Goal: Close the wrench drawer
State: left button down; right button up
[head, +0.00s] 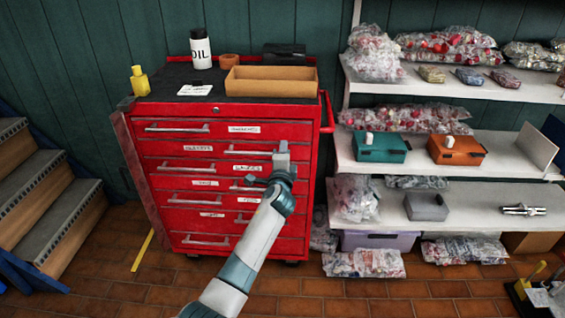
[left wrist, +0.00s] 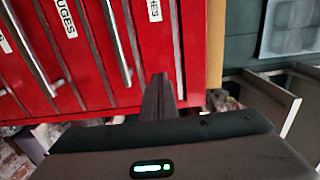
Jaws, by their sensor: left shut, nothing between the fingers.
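The wrench drawer seems to be the top drawer (head: 190,133) of the red cabinet. Its label (head: 244,129) is too small to read surely here; a label ending in "HES" (left wrist: 154,10) shows in the left wrist view. The drawer front looks about level with the others; I cannot tell whether a small gap is left. My left gripper (head: 283,152) is shut and empty, pointing up in front of the cabinet's right half, at the right end of the second drawer's handle (head: 248,153). Its shut fingers also show in the left wrist view (left wrist: 159,95). Whether they touch the cabinet is unclear.
On the cabinet top stand an oil bottle (head: 201,49), a yellow bottle (head: 140,82) and a cardboard tray (head: 271,82). A red side handle (head: 328,112) sticks out at the right. Shelves (head: 457,140) stand to the right, steps (head: 45,205) to the left.

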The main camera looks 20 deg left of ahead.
pick_arm(q)
jog(key=v, duration=0.7)
pick_arm(e)
jog(key=shift+s+d+f, duration=0.2)
jog(key=shift+s+d, duration=0.2)
jog(key=shift+d, duration=0.35)
jog(key=shift+a, duration=0.1)
